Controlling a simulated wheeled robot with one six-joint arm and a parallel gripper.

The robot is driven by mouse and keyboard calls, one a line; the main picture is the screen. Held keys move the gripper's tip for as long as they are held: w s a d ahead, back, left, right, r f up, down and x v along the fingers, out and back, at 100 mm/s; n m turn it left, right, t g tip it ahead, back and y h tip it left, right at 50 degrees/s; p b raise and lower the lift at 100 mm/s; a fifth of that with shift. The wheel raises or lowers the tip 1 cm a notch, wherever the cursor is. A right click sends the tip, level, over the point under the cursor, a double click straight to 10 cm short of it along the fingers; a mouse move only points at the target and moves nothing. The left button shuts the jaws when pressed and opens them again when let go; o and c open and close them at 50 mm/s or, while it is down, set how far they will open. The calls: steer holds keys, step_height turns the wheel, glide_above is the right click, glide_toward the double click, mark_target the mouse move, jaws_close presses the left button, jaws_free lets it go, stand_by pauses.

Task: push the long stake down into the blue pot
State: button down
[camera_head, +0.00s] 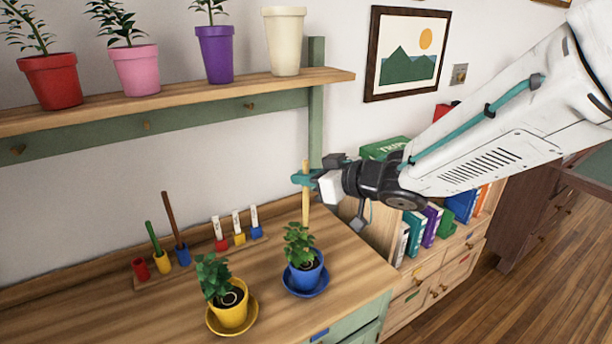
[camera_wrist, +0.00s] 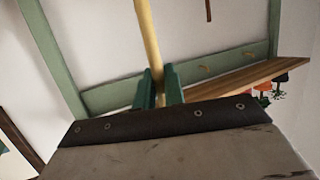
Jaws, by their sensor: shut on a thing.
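My gripper (camera_head: 305,178) is shut on a long pale wooden stake (camera_head: 305,205). In the head view the stake stands upright, with a short end above the fingers and a longer part below. In the wrist view the stake (camera_wrist: 148,40) passes between the green fingers (camera_wrist: 158,88). The blue pot (camera_head: 304,274) holds a leafy plant and stands on a blue saucer on the wooden bench. The stake's lower part shows just behind the plant's leaves. I cannot tell whether its lower end touches the soil, as leaves hide it.
A yellow pot (camera_head: 230,312) with a plant stands left of the blue pot. A wooden rack (camera_head: 205,262) behind holds coloured cups with sticks and labels. A shelf (camera_head: 180,98) with several pots hangs above. A bookcase (camera_head: 440,250) stands right of the bench.

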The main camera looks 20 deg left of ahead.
mark_target(308, 197)
steer(key=shift+f, duration=0.8)
stand_by(0.4)
steer(key=shift+f, duration=1.35)
stand_by(0.4)
steer(key=shift+f, duration=0.25)
steer(key=c, duration=1.4)
jaws_free()
steer(key=shift+d, duration=0.1)
